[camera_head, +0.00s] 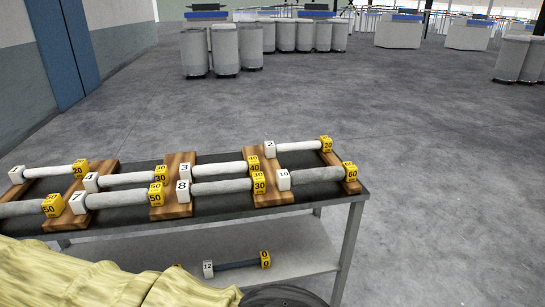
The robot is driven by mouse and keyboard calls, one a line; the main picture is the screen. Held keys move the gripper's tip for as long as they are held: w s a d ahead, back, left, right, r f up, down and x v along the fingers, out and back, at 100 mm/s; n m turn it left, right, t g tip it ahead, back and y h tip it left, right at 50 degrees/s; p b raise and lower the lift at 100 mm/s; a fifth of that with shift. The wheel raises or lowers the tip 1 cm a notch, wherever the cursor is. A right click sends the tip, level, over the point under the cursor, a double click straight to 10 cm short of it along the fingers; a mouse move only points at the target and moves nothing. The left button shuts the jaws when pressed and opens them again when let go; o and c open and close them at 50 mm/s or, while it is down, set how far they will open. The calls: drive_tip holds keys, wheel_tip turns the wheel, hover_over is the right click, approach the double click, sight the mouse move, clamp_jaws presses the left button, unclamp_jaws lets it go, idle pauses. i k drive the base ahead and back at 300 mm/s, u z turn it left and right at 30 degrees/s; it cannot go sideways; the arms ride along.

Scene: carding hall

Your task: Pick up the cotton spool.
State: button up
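Several pale, fluffy rolls that look like cotton spools lie in two rows on a dark-topped table (228,207). Each has a white numbered block at its left end, where visible, and a yellow numbered block at its right. In the back row are spool 3 (220,168) and spool 2 (297,146). In the front row are spool 7 (115,199), spool 8 (222,187) and greyer spool 10 (317,175). I cannot tell which one the task means. A bare dark rod marked 12 (235,265) lies on the lower shelf. My gripper is not in view.
Wooden cradles (178,211) hold the spools. A crumpled yellowish cover (90,284) hides the lower left. Grey cans (225,50) stand farther back, with a blue-and-grey wall (40,60) at left. The floor (440,180) right of the table is clear.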

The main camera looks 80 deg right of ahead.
sight(349, 170)
drive_tip(key=i, duration=0.8)
drive_tip(key=z, duration=1.85)
